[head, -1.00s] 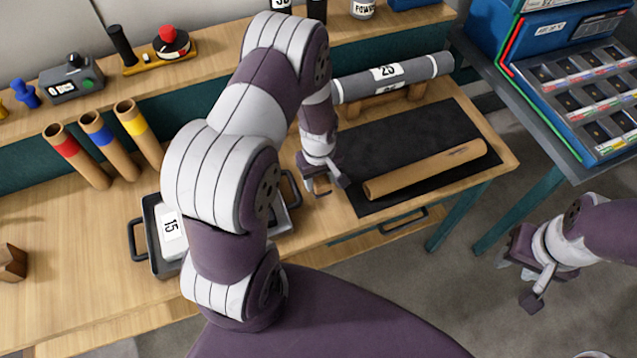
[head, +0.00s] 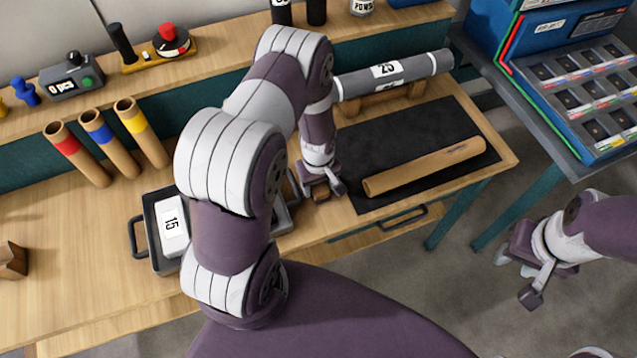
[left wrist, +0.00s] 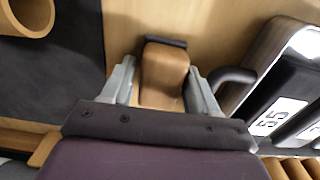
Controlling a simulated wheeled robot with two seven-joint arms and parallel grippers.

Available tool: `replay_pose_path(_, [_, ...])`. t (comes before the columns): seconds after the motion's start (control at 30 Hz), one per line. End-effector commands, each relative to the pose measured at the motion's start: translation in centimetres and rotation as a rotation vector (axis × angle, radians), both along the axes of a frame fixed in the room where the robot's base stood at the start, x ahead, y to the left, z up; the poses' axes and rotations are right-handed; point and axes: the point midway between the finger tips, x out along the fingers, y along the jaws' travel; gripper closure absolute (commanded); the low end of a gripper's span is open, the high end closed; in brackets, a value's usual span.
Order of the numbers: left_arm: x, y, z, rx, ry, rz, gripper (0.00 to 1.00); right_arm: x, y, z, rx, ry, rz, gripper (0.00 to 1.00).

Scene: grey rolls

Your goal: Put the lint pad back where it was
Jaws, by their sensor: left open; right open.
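The lint pad appears to be the small wooden block with a dark strip at one end (left wrist: 163,72), lying on the wooden bench. In the head view it is mostly hidden under my left gripper (head: 321,188). In the left wrist view, my left gripper (left wrist: 163,90) is open, with one finger on each side of the block. I cannot tell whether the fingers touch it. My right gripper (head: 520,276) is open and empty, off to the right over the floor.
A black mat (head: 400,143) bearing a brown tube (head: 425,167) lies right of the left gripper. A tray with a dark handle (head: 136,238) and a "15" label stands left. A grey roll (head: 412,72) rests on a stand behind. Three banded tubes (head: 98,130) lean at left.

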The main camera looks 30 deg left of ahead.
Motion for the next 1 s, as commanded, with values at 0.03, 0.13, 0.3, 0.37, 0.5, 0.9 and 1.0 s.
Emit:
replay_pose_path(0.03, [0.1, 0.0, 0.5, 0.0, -0.003, 0.0, 0.41, 0.0, 0.0, 0.1, 0.0, 0.0, 0.0, 0.57])
replay_pose_path(0.13, [0.1, 0.0, 2.0, 0.0, -0.004, 0.0, 0.41, 0.0, 0.0, -0.1, 0.0, 0.0, 0.0, 0.57])
replay_pose_path(0.3, [0.1, 0.0, 5.9, 0.001, -0.006, 0.0, 0.41, 0.0, 0.0, -0.5, 0.0, 0.0, 0.0, 0.57])
replay_pose_path(0.37, [0.0, 0.0, 7.3, 0.0, -0.006, 0.0, 0.41, 0.0, 0.0, -0.6, 0.0, 0.0, 0.0, 0.57])
replay_pose_path(0.5, [-0.1, 0.0, 10.2, 0.0, -0.004, 0.0, 0.41, 0.0, 0.0, -0.8, 0.0, 0.0, 0.0, 0.57])
replay_pose_path(0.9, [-5.5, -4.1, 20.3, 0.032, -0.075, -0.621, 0.41, 0.0, 0.0, -0.9, 0.0, 0.0, 0.0, 0.57])
replay_pose_path(1.0, [-7.9, -5.0, 21.7, 0.046, -0.093, -0.809, 0.41, 0.0, 0.0, -0.9, 0.0, 0.0, 0.0, 0.57])
